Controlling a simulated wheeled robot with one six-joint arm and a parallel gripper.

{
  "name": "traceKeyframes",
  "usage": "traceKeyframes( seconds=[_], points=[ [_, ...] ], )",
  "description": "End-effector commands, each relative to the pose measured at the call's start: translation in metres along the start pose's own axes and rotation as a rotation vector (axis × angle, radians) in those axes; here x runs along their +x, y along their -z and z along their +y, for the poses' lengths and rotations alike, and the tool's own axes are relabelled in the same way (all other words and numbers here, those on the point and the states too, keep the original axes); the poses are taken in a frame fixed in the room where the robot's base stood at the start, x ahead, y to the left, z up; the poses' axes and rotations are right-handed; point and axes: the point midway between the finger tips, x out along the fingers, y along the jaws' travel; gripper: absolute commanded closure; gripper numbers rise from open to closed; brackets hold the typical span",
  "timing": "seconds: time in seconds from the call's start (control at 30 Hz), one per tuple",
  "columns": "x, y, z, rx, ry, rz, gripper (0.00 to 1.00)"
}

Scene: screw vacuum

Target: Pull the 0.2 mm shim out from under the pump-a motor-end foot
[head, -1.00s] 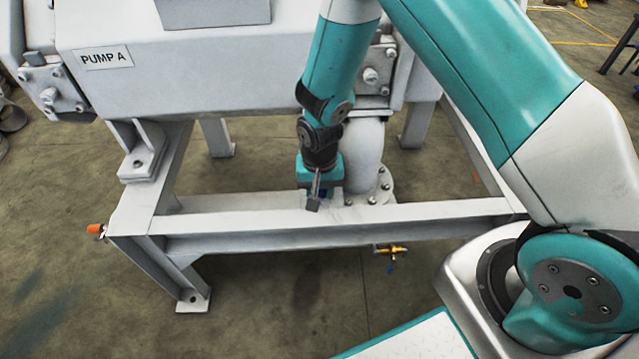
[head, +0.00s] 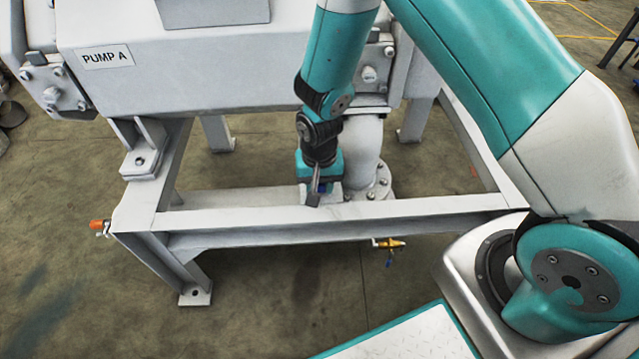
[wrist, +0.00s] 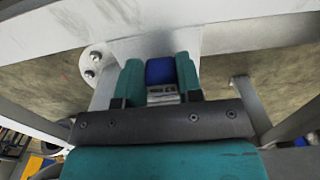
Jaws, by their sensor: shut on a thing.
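My gripper (head: 322,188) hangs in front of the pump, above the frame's near beam. In the wrist view its two teal fingers (wrist: 160,80) are shut on the shim (wrist: 159,72), which shows as a blue piece with a silver, marked part below it. In the head view only a small patch of blue shows at the gripper. A pump foot (head: 140,163) with a bolt hole sits on the left frame rail, well apart from the gripper. I cannot tell whether it is the motor-end foot. Pump A (head: 190,75) stands above the frame.
The near frame beam (head: 240,218) runs under my gripper. A flanged pipe (head: 363,155) stands close behind and to the right. A brass valve (head: 390,244) hangs below the beam, and an orange-tipped fitting (head: 99,226) sticks out at left. The floor in front is clear.

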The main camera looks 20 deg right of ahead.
Motion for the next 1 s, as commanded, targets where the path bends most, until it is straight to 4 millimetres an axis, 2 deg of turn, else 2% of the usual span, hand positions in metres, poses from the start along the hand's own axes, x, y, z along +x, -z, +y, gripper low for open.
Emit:
traceKeyframes(
  seconds=[0.6,1.0],
  points=[
    [-0.034,0.0,0.0,0.0,0.0,0.0,0.9],
    [-0.034,0.0,0.0,0.0,0.0,0.0,0.9]
  ],
)
